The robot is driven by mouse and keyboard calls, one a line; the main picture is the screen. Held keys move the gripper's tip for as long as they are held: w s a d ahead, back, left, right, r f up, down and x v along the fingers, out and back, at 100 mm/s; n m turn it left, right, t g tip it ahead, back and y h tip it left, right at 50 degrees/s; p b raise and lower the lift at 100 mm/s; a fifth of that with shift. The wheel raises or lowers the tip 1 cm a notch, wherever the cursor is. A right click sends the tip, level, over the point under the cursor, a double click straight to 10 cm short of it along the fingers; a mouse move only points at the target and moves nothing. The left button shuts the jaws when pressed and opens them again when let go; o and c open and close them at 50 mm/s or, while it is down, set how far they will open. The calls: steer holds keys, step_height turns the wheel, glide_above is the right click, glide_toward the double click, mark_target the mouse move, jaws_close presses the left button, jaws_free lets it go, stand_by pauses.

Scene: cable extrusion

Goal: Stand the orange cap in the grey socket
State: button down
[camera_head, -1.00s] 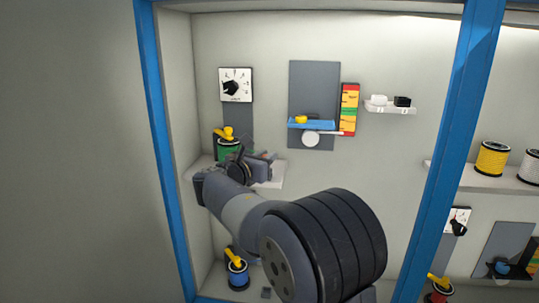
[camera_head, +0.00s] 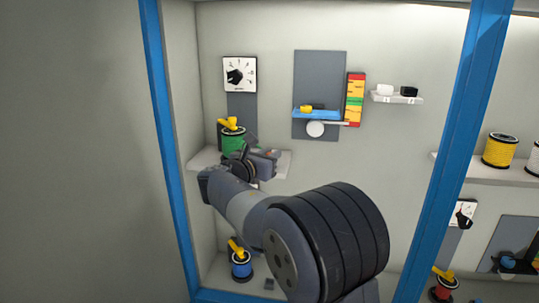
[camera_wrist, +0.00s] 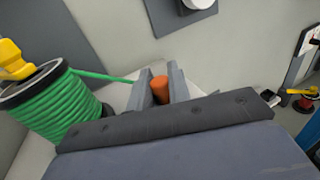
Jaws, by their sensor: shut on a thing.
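The orange cap (camera_wrist: 160,90) shows in the wrist view, between the two grey fingers of my gripper (camera_wrist: 160,86). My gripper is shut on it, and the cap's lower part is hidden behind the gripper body. In the head view my gripper (camera_head: 262,160) is at the front of the white shelf, just right of the green cable spool (camera_head: 233,141). The cap cannot be made out clearly there. I cannot pick out the grey socket with certainty in either view.
The green spool (camera_wrist: 55,100) with its yellow top stands close left of my gripper, and a green strand runs from it toward the fingers. The white shelf (camera_head: 205,160) lies under it. A blue spool (camera_head: 241,265) stands below. A blue post (camera_head: 162,130) borders the left.

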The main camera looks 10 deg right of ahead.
steer(key=c, duration=1.3)
jaws_free()
steer(key=shift+o, duration=0.2)
steer(key=b+v, duration=0.2)
steer(key=v, duration=0.8)
steer(key=shift+s+a+b, duration=0.3)
steer(key=shift+b, duration=0.05)
steer(key=o, duration=1.1)
steer(key=shift+c, duration=0.2)
